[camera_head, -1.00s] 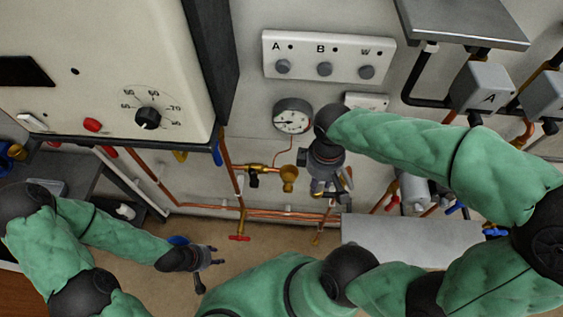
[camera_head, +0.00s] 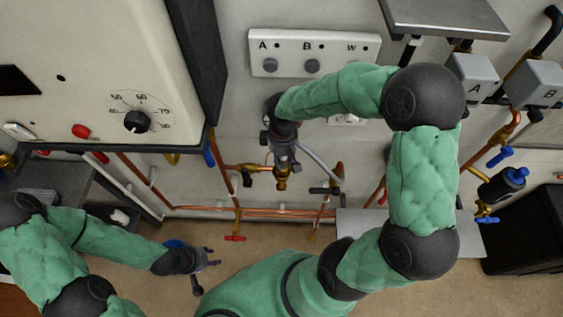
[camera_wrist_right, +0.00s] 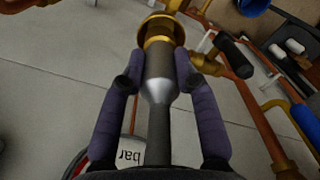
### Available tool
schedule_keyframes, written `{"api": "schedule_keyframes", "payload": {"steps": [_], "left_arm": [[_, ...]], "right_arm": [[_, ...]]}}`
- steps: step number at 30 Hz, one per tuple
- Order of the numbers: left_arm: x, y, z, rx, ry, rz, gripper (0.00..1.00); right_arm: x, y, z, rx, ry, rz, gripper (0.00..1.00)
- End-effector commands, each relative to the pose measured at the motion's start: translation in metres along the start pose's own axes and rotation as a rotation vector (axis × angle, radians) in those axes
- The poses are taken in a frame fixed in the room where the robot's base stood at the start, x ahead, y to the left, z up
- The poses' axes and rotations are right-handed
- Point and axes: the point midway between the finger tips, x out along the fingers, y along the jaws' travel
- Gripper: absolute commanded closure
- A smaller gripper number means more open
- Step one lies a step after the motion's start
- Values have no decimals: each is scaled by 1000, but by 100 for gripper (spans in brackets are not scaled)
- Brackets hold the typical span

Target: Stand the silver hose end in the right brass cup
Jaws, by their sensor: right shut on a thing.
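My right gripper (camera_head: 282,168) is shut on the silver hose end (camera_wrist_right: 159,76), which lies between its two fingers in the right wrist view. A dark hose (camera_wrist_right: 159,135) runs back from it toward the wrist. The front of the hose end meets a brass cup (camera_wrist_right: 160,24); how deep it sits is hidden. In the head view the brass cup (camera_head: 281,183) shows just below the gripper, and the hose end is mostly hidden. My left gripper (camera_head: 207,259) is open and empty, low at the left over the floor.
A brass valve with a dark handle (camera_head: 252,168) is left of the cup. Copper pipes (camera_head: 270,210) run along the wall below. A black-handled valve (camera_head: 325,190) is close on the right. The gauge (camera_wrist_right: 130,152) shows partly in the right wrist view. Open floor lies in front.

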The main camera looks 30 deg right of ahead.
Motion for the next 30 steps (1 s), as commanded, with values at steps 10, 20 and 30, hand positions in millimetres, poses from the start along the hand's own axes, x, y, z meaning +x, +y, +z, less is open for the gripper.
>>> {"api": "schedule_keyframes", "payload": {"steps": [10,20,30], "left_arm": [[2,-1,0,0,0,0,60],[2,-1,0,0,0,0,60],[7,-3,0,0,0,0,60]], "right_arm": [[34,2,-5,0,-2,-1,100],[38,2,-5,0,0,0,100],[44,2,-5,0,-1,-1,45]]}}
